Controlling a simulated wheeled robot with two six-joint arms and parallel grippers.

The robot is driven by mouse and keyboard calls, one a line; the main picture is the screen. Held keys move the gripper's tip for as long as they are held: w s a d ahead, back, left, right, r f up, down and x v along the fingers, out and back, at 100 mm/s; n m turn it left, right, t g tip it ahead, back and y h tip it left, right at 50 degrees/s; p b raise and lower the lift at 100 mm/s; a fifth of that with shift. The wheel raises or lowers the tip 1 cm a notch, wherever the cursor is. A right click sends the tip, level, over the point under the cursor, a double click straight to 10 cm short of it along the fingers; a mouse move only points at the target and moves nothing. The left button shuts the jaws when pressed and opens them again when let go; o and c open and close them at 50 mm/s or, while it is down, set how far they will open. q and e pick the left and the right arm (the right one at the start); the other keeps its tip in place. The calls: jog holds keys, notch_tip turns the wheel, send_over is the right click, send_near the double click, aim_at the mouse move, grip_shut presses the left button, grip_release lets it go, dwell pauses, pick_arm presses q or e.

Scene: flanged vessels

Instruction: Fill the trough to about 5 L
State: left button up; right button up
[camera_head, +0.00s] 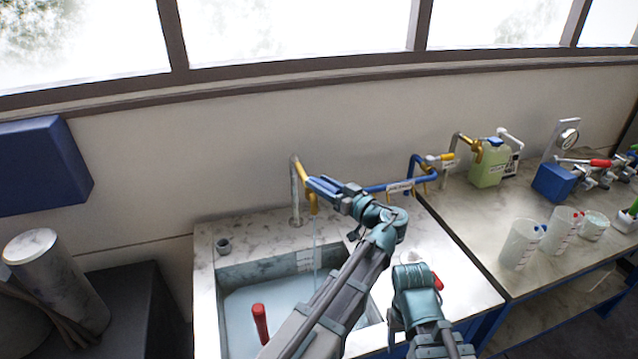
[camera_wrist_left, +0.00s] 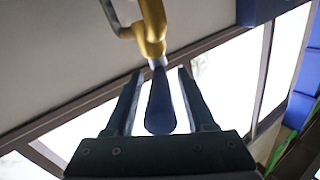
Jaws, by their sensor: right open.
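The trough (camera_head: 206,285) is a stone basin set in a pale counter, with pale blue water (camera_head: 240,303) in it. Marks (camera_head: 304,260) show on its back wall, too small to read. A tap with a yellow body (camera_head: 301,172) stands behind it, and a thin stream (camera_head: 315,238) falls into the trough. My left gripper (camera_head: 328,190) is at the tap's blue lever. In the left wrist view the lever (camera_wrist_left: 160,105) lies between the open fingers, with gaps on both sides. My right gripper (camera_head: 414,272) is open and empty to the right of the trough.
A red-handled item (camera_head: 260,322) stands in the water. A green canister (camera_head: 488,163) and clear beakers (camera_head: 520,243) stand on the right bench. Blue pipework (camera_head: 412,170) runs along the wall.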

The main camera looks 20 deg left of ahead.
pick_arm(q)
grip_shut()
dwell(1.2)
